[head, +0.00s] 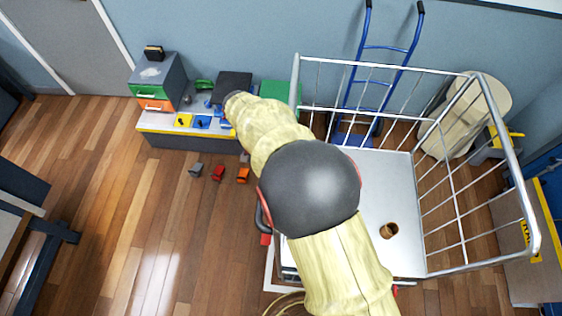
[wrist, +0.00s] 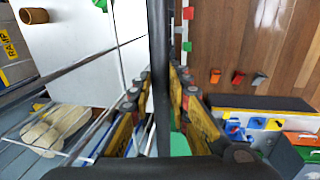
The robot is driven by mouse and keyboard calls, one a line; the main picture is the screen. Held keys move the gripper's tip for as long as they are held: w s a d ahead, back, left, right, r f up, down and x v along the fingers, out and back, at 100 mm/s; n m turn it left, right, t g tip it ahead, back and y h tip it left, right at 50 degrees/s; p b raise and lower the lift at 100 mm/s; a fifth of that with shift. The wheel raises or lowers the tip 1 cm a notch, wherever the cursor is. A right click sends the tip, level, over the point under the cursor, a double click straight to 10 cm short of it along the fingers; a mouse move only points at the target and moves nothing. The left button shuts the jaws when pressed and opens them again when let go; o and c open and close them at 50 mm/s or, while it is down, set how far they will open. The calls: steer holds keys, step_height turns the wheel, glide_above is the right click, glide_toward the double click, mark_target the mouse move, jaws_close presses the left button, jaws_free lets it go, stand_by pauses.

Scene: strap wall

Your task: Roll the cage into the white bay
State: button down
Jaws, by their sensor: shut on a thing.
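The roll cage (head: 392,185) has a pale flat deck and silver wire sides; it stands right of my arm in the head view. Its deck (wrist: 70,50) also shows at the upper left of the wrist view. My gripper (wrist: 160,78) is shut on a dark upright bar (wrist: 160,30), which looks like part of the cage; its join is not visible. In the head view my own arm hides the gripper and the cage's near left side. A white line with a corner (head: 268,272) lies on the floor by the cage's lower left; it may mark the white bay, mostly hidden.
A brown cup (head: 389,231) rests on the deck. A blue hand truck (head: 385,48) and beige bundle (head: 466,115) stand by the back wall. A low bench (head: 190,142) with bins stands left, small blocks (head: 218,173) before it. The left floor is mostly clear.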

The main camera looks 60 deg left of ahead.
steer(key=shift+s+a, duration=0.5)
steer(key=shift+s, duration=0.05)
steer(key=shift+r, duration=0.1)
steer(key=c, duration=1.7)
jaws_free()
steer(key=shift+s+a, duration=0.1)
steer(key=r, duration=0.4)
steer(key=s+a+r, duration=0.1)
steer(key=r, duration=0.6)
steer(key=shift+s+a+r, duration=0.25)
steer(key=shift+s+r, duration=0.05)
steer(key=shift+s, duration=0.05)
